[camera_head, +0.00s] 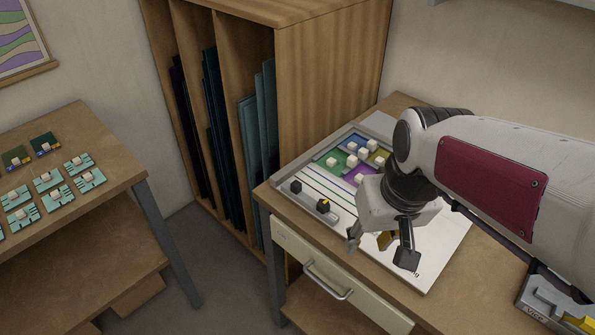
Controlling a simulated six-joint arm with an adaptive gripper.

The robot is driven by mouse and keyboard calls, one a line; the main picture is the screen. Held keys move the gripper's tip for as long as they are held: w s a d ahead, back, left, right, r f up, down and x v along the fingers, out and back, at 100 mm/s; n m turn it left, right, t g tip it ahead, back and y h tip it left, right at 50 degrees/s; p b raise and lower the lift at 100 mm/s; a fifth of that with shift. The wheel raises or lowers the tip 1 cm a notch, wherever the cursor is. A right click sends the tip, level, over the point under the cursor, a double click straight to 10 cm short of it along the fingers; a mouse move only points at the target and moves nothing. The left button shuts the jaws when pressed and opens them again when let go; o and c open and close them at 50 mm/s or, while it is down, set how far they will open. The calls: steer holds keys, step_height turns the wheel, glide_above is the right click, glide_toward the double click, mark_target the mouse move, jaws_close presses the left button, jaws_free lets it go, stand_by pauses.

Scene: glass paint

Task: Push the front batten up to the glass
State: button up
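A grey batten (309,199) with two dark knobs, one marked yellow, lies along the front left of the work board; I take it for the front batten. The glass (333,158) shows as coloured panes with several white cubes on them, behind the batten. Dark and white strips lie between the batten and the panes. My gripper (381,250) points down over the white front part of the board, to the right of the batten. Its fingers are spread apart, with a yellowish piece showing between them that I cannot identify. My arm hides the right part of the glass.
A wooden rack (230,40) with upright glass sheets stands behind the bench on the left. A side table (110,150) at the far left holds several small teal pieces. A grey device (548,305) sits at the lower right. A drawer handle (328,280) juts from the bench front.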

steer(key=w+a+f+n+y, duration=0.15)
steer(key=w+a, duration=0.25)
steer(key=w, duration=0.4)
steer(key=w+a+f+n, duration=0.3)
steer(key=w, duration=0.5)
steer(key=n, duration=0.3)
glide_toward(297, 183)
steer(key=shift+s+d+f+t+y, duration=0.15)
steer(key=shift+f+t+y, duration=0.2)
steer(key=shift+f, duration=0.4)
steer(key=shift+x, duration=3.95)
jaws_close()
